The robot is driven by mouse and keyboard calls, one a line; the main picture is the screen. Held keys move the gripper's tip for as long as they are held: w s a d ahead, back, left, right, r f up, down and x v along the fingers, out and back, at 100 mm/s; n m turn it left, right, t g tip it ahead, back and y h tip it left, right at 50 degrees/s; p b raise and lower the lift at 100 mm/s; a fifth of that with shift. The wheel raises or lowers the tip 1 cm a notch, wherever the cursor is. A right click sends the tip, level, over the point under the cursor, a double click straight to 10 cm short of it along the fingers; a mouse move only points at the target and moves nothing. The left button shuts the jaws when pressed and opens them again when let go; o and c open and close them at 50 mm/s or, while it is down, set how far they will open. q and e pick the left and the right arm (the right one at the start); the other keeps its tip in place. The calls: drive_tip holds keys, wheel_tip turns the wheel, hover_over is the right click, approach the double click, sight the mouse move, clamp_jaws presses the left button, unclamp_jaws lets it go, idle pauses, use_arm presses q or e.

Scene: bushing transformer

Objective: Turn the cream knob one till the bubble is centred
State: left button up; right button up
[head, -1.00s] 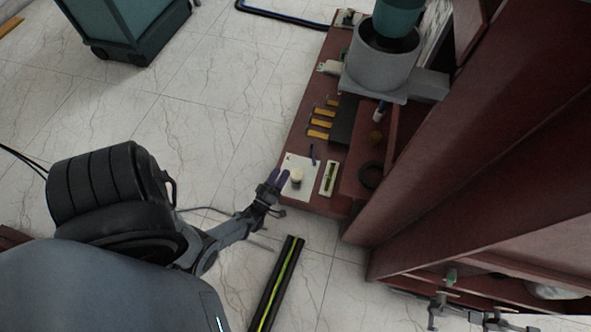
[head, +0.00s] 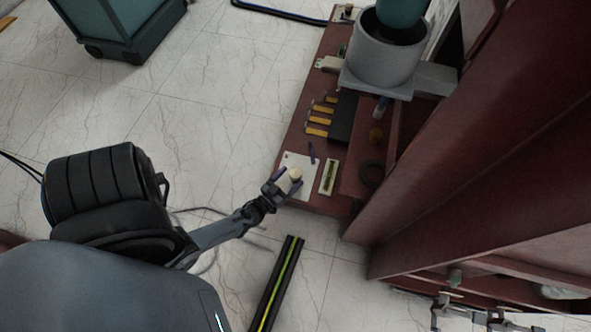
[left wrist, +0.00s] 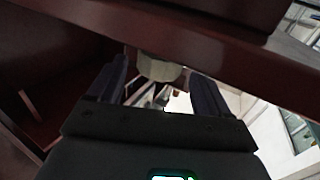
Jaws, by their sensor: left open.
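The cream knob (head: 295,174) stands on a white plate (head: 296,158) at the near end of the red-brown bench. My left gripper (head: 289,181) is open at the knob, with a finger on either side. In the left wrist view the knob (left wrist: 158,68) sits between the tips of my two dark fingers (left wrist: 158,80); there is a gap on at least the right side. The level with a green vial (head: 329,177) lies just right of the white plate. Its bubble is too small to make out. My right gripper is not seen.
A dark block with yellow-orange strips (head: 319,121) and a large grey cylinder (head: 385,50) stand farther along the bench. A tall red-brown frame (head: 460,170) rises on the right. A black and green bar (head: 278,285) lies on the floor nearby. Open floor is at left.

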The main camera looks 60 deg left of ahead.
sight(292, 179)
use_arm(q)
drive_tip(key=shift+b+x, duration=0.5)
drive_tip(key=shift+x, duration=1.3)
drive_tip(key=c, duration=0.9)
drive_tip(key=n+g+y, duration=0.2)
drive_tip(key=y, duration=0.1)
drive_tip(key=shift+d+n+y, duration=0.1)
drive_tip(key=shift+n+y, duration=0.3)
drive_tip(key=shift+c, duration=0.2)
drive_tip(key=shift+y, duration=0.3)
